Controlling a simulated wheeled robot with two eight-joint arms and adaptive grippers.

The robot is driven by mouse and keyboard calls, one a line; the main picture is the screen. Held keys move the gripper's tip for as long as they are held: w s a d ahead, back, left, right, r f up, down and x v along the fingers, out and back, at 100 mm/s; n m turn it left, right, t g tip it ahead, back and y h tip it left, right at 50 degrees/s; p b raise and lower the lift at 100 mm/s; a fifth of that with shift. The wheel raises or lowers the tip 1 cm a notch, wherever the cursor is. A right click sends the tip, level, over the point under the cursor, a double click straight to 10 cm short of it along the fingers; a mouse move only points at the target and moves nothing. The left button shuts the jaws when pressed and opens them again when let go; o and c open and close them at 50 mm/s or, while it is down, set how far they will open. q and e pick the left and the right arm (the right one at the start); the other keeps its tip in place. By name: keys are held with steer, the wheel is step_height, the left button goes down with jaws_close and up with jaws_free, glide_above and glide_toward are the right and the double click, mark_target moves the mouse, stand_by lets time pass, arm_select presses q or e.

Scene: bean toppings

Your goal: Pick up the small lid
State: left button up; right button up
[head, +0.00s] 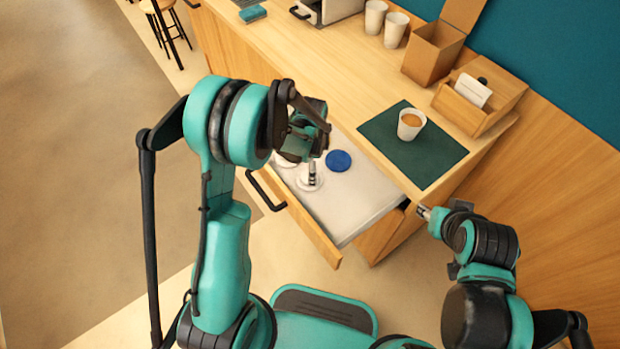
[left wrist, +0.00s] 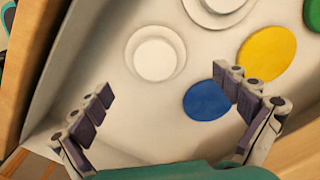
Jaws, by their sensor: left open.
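An open drawer (head: 367,193) holds round white lids and coloured discs. In the left wrist view, a small white lid (left wrist: 155,60) with a raised rim lies flat on the drawer floor. A larger white lid (left wrist: 242,14) is partly cut off at the top edge. In the head view, a white lid (head: 311,184) lies in the drawer below my left gripper, whose arm hides part of the drawer. My left gripper (left wrist: 167,84) is open and empty, its fingers spread to either side of the space just in front of the small lid. My right gripper (head: 424,213) is by the counter's corner.
A blue disc (left wrist: 208,100) lies beside the left gripper's right finger. A yellow disc (left wrist: 267,53) and a green disc (left wrist: 308,12) lie beyond it. On the counter, a cup (head: 411,123) stands on a dark green mat (head: 420,160), near a wooden box (head: 470,110).

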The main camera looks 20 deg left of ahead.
mark_target(302, 177)
arm_select(q)
steer(key=f, duration=0.1)
steer(key=f+b, duration=0.1)
steer(key=f, duration=0.1)
steer(key=f+b, duration=0.1)
steer(key=shift+s+f, duration=0.25)
steer(key=shift+s, duration=0.05)
steer(key=shift+r, duration=0.1)
steer(key=c, duration=0.8)
